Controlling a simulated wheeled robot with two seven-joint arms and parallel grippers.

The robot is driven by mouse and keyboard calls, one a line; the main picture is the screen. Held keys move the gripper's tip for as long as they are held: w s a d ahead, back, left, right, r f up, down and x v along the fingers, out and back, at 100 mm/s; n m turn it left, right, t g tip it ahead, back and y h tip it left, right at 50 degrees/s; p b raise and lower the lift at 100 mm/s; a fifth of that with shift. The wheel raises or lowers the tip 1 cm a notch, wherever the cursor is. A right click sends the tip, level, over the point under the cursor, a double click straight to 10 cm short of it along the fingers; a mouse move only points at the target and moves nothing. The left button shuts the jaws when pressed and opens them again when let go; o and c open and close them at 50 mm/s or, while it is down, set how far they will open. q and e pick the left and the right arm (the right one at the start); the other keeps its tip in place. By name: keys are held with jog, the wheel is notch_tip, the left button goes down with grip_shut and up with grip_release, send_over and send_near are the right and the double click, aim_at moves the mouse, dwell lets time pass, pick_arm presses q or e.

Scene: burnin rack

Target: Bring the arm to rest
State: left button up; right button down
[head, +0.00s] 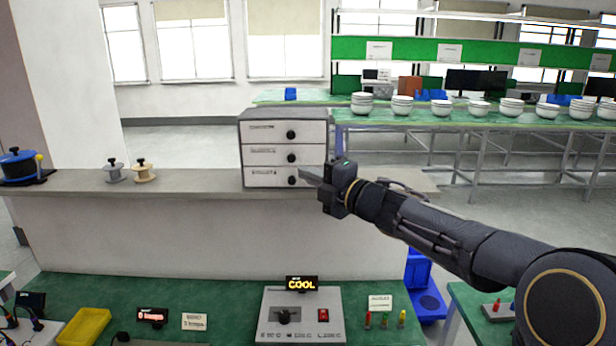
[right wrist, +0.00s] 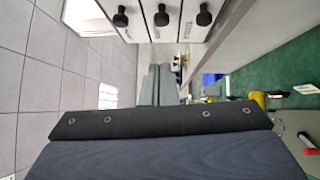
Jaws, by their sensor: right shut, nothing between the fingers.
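My right arm comes in from the lower right of the head view. It reaches up and left over the front bench, and its right gripper (head: 308,177) is shut and empty. The fingertips appear close in front of the bottom drawer of a white and grey drawer cabinet (head: 257,157); I cannot tell whether they touch it. In the right wrist view the shut fingers (right wrist: 168,85) point toward the shelf, with the black drawer knobs (right wrist: 161,19) above them. My left gripper is not in view.
The cabinet stands on a grey ledge (head: 200,183) with two small spools (head: 143,171) and a blue pot-like device (head: 20,165). Below, a green bench holds a control box (head: 300,318) reading COOL and a yellow tray (head: 84,326). Bowls (head: 402,105) line a back table.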

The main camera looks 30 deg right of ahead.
jog(key=b+v, duration=0.1)
jog(key=v, duration=0.6)
jog(key=shift+f, duration=0.4)
jog(key=shift+d, duration=0.1)
jog(key=s+a+f+m+g+h, duration=0.1)
jog(key=s+f+m+g+h, duration=0.35)
jog(key=m, duration=0.55)
jog(key=s+a+f+m+g+h, duration=0.1)
jog(key=s+f+m+h, duration=0.3)
jog(key=f+m, duration=0.45)
jog(key=s+a+f+m+g+y, duration=0.5)
jog(key=s+a+f, duration=0.6)
jog(key=s+a, duration=0.3)
jog(key=shift+s+a+f+g+y, duration=0.25)
jog(key=shift+s+g+y, duration=0.15)
jog(key=shift+g+y, duration=0.5)
